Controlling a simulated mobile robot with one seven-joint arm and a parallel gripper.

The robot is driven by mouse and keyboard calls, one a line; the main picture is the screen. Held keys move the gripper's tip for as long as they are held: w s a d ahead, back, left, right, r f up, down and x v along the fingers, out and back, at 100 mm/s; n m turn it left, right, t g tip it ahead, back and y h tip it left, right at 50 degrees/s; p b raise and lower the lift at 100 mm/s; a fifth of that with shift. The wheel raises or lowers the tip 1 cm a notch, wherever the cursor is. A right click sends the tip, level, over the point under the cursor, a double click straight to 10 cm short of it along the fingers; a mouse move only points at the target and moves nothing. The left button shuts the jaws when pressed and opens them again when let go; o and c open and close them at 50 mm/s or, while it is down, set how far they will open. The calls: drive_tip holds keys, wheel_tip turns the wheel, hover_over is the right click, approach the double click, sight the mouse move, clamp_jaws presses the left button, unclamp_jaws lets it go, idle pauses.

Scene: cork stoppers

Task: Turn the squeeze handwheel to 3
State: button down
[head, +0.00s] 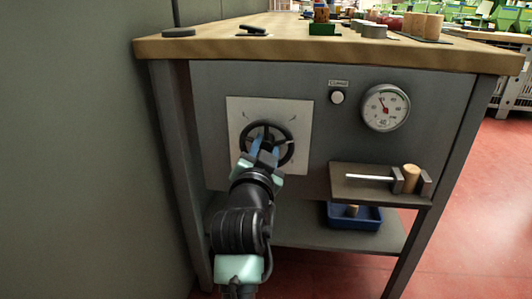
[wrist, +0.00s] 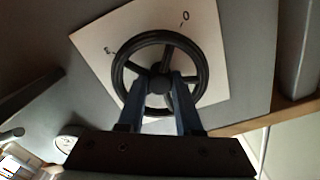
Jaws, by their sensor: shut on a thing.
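The black spoked handwheel (head: 290,150) is mounted on a pale square plate (head: 238,108) on the grey front panel of the bench. In the wrist view the handwheel (wrist: 205,75) fills the middle, with the marks 3 at its upper left and 0 at its upper right on the plate (wrist: 95,35). My gripper (head: 264,148) reaches the wheel's middle. In the wrist view its blue fingers (wrist: 160,82) are on both sides of the hub area, shut on the handwheel. The fingers hide part of the spokes, and I cannot tell a pointer on the wheel.
A blue tray (head: 366,222) sits lower. A grey wall stands close at left.

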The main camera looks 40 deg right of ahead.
drive_tip(key=m+b, duration=0.2)
drive_tip(key=m, duration=0.4)
drive_tip(key=shift+f, duration=0.15)
drive_tip(key=m+b, duration=0.1)
drive_tip(key=m, duration=0.5)
drive_tip(key=shift+m, duration=0.3)
drive_tip(key=c, duration=0.9)
unclamp_jaws()
drive_tip(key=shift+o, duration=0.2)
drive_tip(key=p+v, duration=0.2)
drive_tip(key=v, duration=1.1)
drive_tip(key=shift+p, duration=0.3)
